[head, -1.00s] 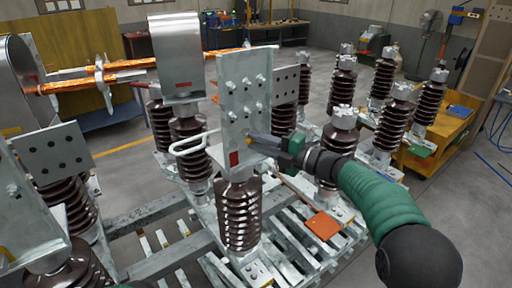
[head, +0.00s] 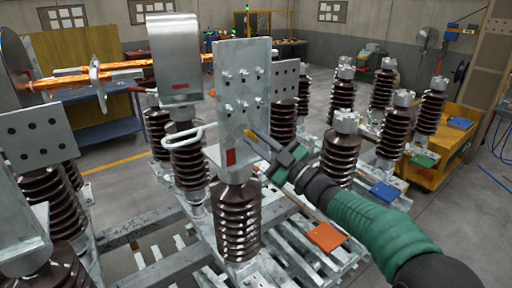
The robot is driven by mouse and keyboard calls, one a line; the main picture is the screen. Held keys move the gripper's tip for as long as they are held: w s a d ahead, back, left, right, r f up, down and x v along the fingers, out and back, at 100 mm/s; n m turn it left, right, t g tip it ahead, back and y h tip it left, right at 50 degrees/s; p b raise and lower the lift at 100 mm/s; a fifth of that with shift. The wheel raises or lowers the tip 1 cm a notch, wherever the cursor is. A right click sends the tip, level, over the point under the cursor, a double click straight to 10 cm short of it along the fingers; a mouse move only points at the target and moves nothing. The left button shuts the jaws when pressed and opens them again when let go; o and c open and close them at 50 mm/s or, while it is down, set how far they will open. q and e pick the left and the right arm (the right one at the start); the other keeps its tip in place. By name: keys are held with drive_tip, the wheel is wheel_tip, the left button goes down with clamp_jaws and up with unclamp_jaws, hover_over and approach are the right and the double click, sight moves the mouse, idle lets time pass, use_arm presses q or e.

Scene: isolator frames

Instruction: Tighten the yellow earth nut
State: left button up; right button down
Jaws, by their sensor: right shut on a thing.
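My right gripper (head: 272,146) comes in from the right on a green-sleeved arm. It is at the lower right edge of an upright grey metal plate (head: 231,105) with several bolts, on top of a brown ribbed insulator (head: 240,225). The gripper is shut on a small piece with a yellow end (head: 249,135), in front of or against the plate's edge. The dark fingers hide most of this piece, and I cannot tell for sure whether it is the earth nut. A red label (head: 231,157) is on the plate to its left. My left gripper is not in view.
Brown insulators stand close around, with a white loop handle (head: 185,140) at the left. An orange tag (head: 326,237) lies on the slatted metal frame below. A yellow cart (head: 448,160) stands at the right. Open floor lies behind.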

drive_tip(key=m+t, duration=0.1)
drive_tip(key=m, duration=0.1)
drive_tip(key=m+h+b, duration=0.1)
drive_tip(key=m, duration=0.1)
drive_tip(key=m+t+b, duration=0.1)
drive_tip(key=m, duration=0.1)
drive_tip(key=shift+a+f+t+h, duration=0.1)
drive_tip(key=shift+f+t+h, duration=0.2)
drive_tip(key=shift+f+h, duration=0.1)
drive_tip(key=shift+s+r+m+b, duration=0.15)
drive_tip(key=shift+m+b, duration=0.2)
drive_tip(key=shift+m, duration=0.25)
drive_tip(key=shift+r+t+h, duration=0.3)
idle(1.9)
drive_tip(key=c, duration=1.5)
unclamp_jaws()
drive_tip(key=shift+c, duration=0.2)
drive_tip(key=shift+o, duration=1)
drive_tip(key=shift+f, duration=0.15)
